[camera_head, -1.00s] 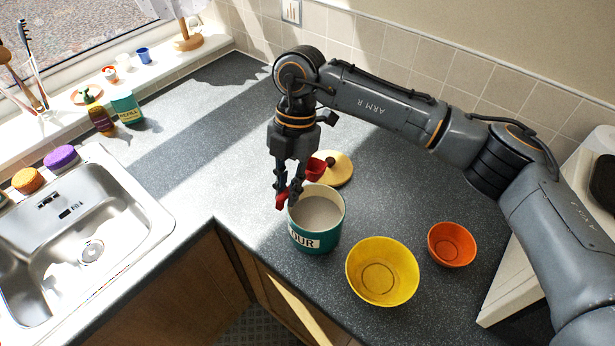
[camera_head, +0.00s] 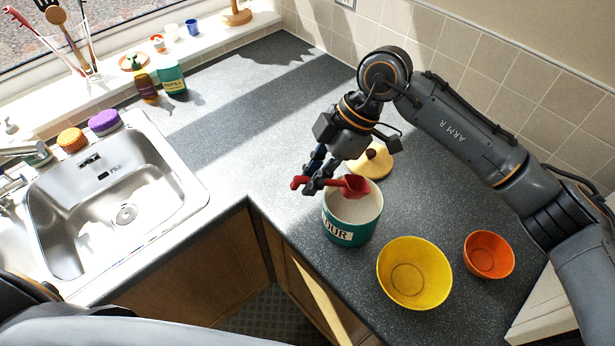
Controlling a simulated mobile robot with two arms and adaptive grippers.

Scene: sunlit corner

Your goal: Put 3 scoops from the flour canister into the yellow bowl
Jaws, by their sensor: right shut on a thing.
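The teal flour canister (camera_head: 349,233) stands open on the counter, with pale flour (camera_head: 352,208) inside. My right gripper (camera_head: 312,186) is shut on the handle of a red scoop (camera_head: 355,187) and holds it over the canister's far rim. The scoop's bowl is at the right end; whether it holds flour I cannot tell. The yellow bowl (camera_head: 414,272) stands right of the canister and looks empty. The canister's round wooden lid (camera_head: 374,161) lies behind it, partly hidden by my arm. My left gripper is not in view.
An orange bowl (camera_head: 489,254) stands right of the yellow bowl. A steel sink (camera_head: 110,203) is at the left, with an orange and a purple sponge (camera_head: 104,122) behind it. Bottles (camera_head: 172,78) stand near the window sill. The counter left of the canister is clear.

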